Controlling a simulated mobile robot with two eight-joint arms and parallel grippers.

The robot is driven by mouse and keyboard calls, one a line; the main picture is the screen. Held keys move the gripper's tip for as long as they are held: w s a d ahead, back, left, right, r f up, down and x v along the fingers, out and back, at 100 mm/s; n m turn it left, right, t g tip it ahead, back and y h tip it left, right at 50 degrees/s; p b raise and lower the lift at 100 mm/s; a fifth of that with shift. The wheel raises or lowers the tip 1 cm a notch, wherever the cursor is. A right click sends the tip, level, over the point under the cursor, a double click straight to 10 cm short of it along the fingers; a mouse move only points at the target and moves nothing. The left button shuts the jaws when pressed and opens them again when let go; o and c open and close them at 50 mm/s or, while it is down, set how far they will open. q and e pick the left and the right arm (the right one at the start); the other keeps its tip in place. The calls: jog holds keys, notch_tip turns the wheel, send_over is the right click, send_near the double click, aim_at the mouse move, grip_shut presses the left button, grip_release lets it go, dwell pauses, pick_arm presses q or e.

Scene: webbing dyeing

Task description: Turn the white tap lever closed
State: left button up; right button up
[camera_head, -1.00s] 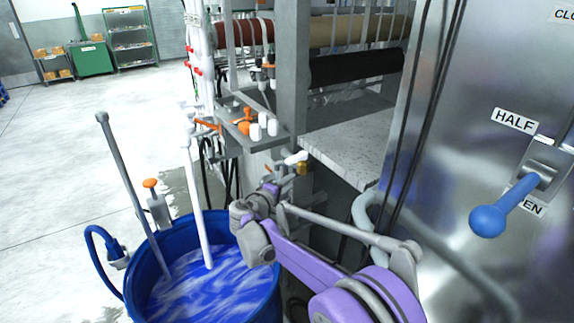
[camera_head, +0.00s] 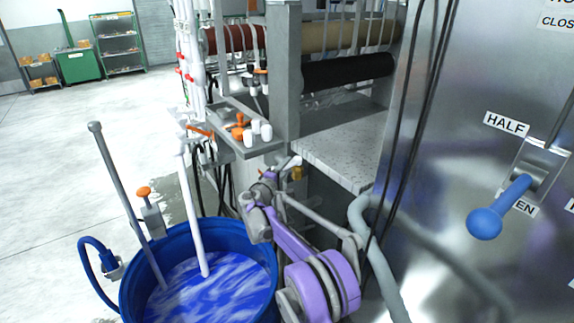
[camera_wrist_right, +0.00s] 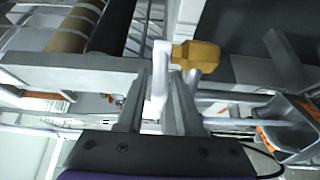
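The white tap lever (camera_head: 293,160) shows small beside its brass tap body (camera_head: 298,173), below the front edge of the speckled shelf. My right gripper (camera_head: 281,170) is at the tap, and my purple and grey arm reaches up to it from below. In the right wrist view, the white lever (camera_wrist_right: 160,75) lies between the two fingers of my right gripper (camera_wrist_right: 161,88), and the brass body (camera_wrist_right: 198,55) is just beyond the tips. The fingers are close on both sides of the lever; I cannot tell whether they press on it. My left gripper is not in view.
A blue barrel (camera_head: 262,250) of swirling blue liquid stands to the left, with a white pipe (camera_head: 192,215) going in. A metal panel with a blue-knobbed lever (camera_head: 500,208) is at the right. The speckled shelf (camera_head: 345,155) is just above the tap.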

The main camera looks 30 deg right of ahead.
jog(key=shift+w+d, duration=0.2)
jog(key=shift+d, duration=0.2)
jog(key=shift+c, duration=0.3)
grip_shut()
dwell(0.9)
